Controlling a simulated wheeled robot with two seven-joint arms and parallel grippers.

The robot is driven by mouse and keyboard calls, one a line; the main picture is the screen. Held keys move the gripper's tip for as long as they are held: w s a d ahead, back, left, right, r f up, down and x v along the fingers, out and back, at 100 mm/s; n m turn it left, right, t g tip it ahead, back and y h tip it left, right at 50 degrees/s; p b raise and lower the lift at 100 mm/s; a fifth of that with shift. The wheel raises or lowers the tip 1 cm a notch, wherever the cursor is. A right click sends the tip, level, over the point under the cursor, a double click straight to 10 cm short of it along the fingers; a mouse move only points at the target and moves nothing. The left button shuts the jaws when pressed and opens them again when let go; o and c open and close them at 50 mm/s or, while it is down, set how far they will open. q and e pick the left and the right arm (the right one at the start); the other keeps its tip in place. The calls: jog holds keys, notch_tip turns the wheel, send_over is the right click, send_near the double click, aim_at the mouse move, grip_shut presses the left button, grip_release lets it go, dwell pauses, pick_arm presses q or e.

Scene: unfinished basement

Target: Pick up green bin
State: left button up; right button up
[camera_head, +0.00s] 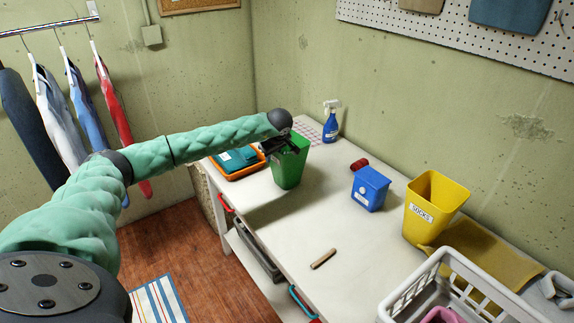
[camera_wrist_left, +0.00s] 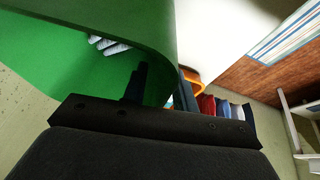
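The green bin (camera_head: 289,171) stands upright on the white table (camera_head: 318,215), towards its far end. My left gripper (camera_head: 281,146) is at the bin's top, its dark body over the rim and partly hiding the opening. In the left wrist view the green bin (camera_wrist_left: 60,75) fills the upper left, very close, with its curved rim by my left gripper (camera_wrist_left: 150,92). One dark finger shows against the green wall. Whether the fingers are closed on the wall cannot be made out. My right gripper is in neither view.
A blue bin (camera_head: 369,190) and a yellow bin (camera_head: 430,205) stand to the right. An orange tray (camera_head: 239,170) is left of the green bin, a spray bottle (camera_head: 331,123) behind it. A laundry basket (camera_head: 440,290) is in front right. The table's middle is mostly clear.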

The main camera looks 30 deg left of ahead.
pick_arm(q)
jog(key=shift+f, duration=0.2)
jog(key=shift+c, duration=0.2)
grip_shut()
